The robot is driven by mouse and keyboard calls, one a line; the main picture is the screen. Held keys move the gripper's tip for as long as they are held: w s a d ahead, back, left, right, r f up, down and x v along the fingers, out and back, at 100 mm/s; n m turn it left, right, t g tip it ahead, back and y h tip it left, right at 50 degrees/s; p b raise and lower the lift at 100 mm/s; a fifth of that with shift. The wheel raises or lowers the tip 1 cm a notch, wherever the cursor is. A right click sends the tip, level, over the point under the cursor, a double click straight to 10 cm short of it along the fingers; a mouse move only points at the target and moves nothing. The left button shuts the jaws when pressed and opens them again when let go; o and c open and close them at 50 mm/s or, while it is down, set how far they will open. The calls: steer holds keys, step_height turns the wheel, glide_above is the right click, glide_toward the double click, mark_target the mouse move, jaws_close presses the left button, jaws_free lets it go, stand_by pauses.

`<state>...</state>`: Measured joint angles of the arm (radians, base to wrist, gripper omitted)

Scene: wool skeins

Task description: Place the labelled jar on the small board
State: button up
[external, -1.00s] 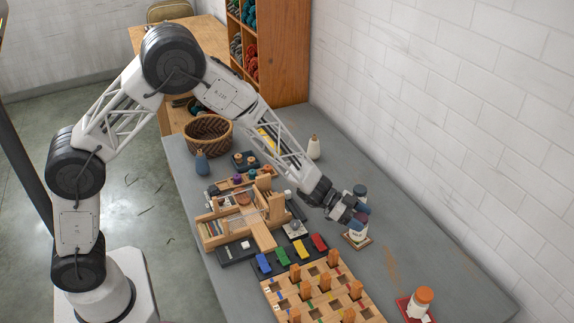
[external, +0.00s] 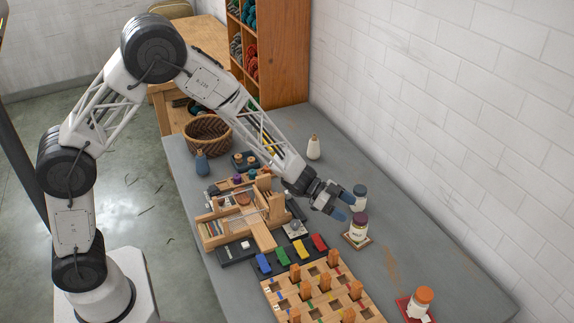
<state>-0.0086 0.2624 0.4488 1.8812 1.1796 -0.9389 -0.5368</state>
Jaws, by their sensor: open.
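A labelled jar (external: 358,228) with a dark purple lid stands upright on the small brown board (external: 368,241), right of the wooden loom. My gripper (external: 345,205) is open, with blue fingertips, and is just up and left of this jar, apart from it in the picture. A second white jar (external: 360,199) with a dark blue lid stands behind, close to the right fingertip. Whether a fingertip touches that jar cannot be told. A third jar (external: 421,302) with an orange lid stands on a red board (external: 402,304) at the front right.
A wooden loom (external: 232,222) and a pegged wooden block (external: 320,290) fill the table's left and front. Coloured blocks (external: 283,255) lie between them. A white bottle (external: 313,147), blue bottle (external: 202,163) and basket (external: 208,130) stand farther back. Grey table (external: 440,255) is free along the right.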

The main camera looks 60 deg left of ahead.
steer(key=v, duration=0.6)
stand_by(0.7)
steer(key=s+a+r+n+t+y, duration=0.35)
steer(key=a+r+y, duration=0.2)
steer(key=r, duration=0.55)
steer(key=s+a+r+n+g+y, duration=0.1)
steer(key=s+a+r+n+y, duration=0.1)
steer(key=s+r+y, duration=0.3)
steer(key=s+a+r+n+g+y, duration=0.1)
steer(key=s+a+r, duration=0.2)
steer(key=s, duration=0.4)
steer(key=s+d+r+n+g, duration=0.1)
steer(key=s+n+g, duration=0.1)
steer(key=s, duration=1.4)
steer(key=s+d+r+n+g, duration=0.1)
steer(key=s+g, duration=0.4)
steer(key=s, duration=1.2)
steer(key=shift+d+n+h, duration=0.35)
steer(key=shift+d, duration=0.05)
